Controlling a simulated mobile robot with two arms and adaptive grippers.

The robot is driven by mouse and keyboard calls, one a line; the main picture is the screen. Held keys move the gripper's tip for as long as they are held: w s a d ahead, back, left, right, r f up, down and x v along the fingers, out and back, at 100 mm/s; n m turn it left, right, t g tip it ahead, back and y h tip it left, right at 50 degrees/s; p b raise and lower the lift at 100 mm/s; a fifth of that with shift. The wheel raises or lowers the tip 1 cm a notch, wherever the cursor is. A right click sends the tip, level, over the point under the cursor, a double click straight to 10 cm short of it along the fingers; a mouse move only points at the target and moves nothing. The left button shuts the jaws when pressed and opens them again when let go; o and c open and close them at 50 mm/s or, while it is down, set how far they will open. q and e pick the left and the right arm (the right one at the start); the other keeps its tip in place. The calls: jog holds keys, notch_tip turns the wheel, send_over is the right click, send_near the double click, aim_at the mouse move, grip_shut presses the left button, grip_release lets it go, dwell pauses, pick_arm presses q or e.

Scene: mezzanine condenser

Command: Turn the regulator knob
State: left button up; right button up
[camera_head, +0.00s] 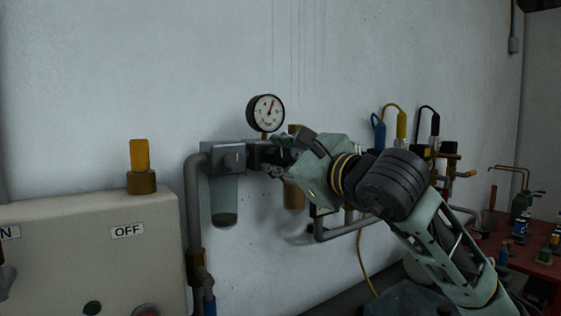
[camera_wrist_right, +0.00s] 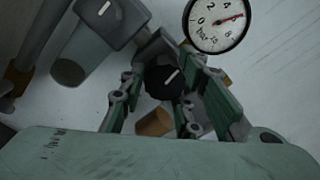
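In the head view my right gripper (camera_head: 273,157) reaches the regulator from the right and mostly hides the knob. The round pressure gauge (camera_head: 266,111) stands above the regulator; it also shows in the wrist view (camera_wrist_right: 217,20), its red needle pointing right and slightly up. My left gripper is not in view.
A grey filter unit with a bowl (camera_head: 224,200) adjoins the regulator on the left. A beige box (camera_head: 90,250) marked OFF stands further left. Pipes (camera_head: 194,210) run down the wall. A red table (camera_head: 535,262) with bottles is at the right.

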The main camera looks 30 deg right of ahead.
jog(key=shift+a+f, duration=0.15)
jog(key=shift+f, duration=0.1)
jog(key=c, duration=0.5)
jog(key=shift+a+f+m+b, duration=0.1)
jog(key=shift+f+m+b, duration=0.1)
jog(key=shift+m+b, duration=0.5)
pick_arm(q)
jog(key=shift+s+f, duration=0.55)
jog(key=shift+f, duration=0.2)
pick_arm(e)
jog(key=shift+r, duration=0.1)
jog(key=o, duration=1)
jog(key=shift+a, duration=0.1)
jog(key=shift+r, duration=0.1)
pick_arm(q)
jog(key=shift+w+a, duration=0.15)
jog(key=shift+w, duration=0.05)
pick_arm(e)
jog(key=shift+s+r, duration=0.1)
jog(key=shift+r, duration=0.05)
